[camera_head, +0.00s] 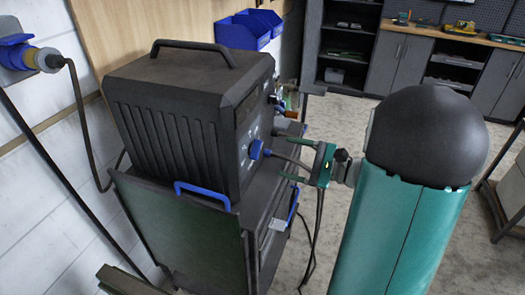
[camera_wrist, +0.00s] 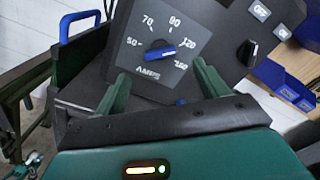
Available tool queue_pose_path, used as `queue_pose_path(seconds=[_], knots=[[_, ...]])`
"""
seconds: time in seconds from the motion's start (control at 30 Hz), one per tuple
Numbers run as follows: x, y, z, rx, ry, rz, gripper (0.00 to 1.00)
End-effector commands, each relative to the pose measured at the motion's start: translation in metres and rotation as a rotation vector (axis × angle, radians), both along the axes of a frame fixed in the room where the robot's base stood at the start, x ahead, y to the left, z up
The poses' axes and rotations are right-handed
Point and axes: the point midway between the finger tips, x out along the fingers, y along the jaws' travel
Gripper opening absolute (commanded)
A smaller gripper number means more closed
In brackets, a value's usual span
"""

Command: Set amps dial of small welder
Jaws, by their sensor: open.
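The small welder (camera_head: 170,120) is a dark ribbed box with a top handle, standing on a cart. Its front panel faces right in the head view, with a blue knob (camera_head: 256,149) low on it. In the wrist view the amps dial (camera_wrist: 160,51) is a blue bar knob, nearly level and tilted slightly up to the right, inside a scale marked 50, 70, 90, 120 and a higher number. I cannot tell which end points. My gripper (camera_head: 290,157) is open, facing the panel. In the wrist view its fingers (camera_wrist: 161,72) stand left and right below the dial, apart from it.
A black knob (camera_wrist: 247,52) and white labels sit right of the dial. The cart (camera_head: 190,240) has blue handles. Cables hang near my gripper. Blue bins (camera_head: 243,30) stand behind the welder. Cabinets (camera_head: 400,60) line the far wall, with open floor before them.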

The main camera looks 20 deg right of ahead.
Motion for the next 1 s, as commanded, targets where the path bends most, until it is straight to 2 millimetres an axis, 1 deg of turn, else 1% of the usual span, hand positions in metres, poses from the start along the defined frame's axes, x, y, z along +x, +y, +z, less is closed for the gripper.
queue_pose_path(seconds=[0.03,0.2,0.4,0.53,0.8,0.87,1.0], knots=[[0.007,0.009,0.0,-0.001,0.001,0.004,0.73],[0.031,0.032,0.0,-0.001,0.001,0.004,0.73],[0.052,0.052,0.0,-0.001,0.001,0.003,0.73],[0.057,0.058,0.0,-0.001,0.001,0.001,0.73],[0.058,0.058,0.0,-0.001,0.001,0.0,0.73],[0.058,0.058,0.0,-0.001,0.001,0.0,0.61],[0.058,0.058,0.0,-0.001,0.001,0.0,0.33]])
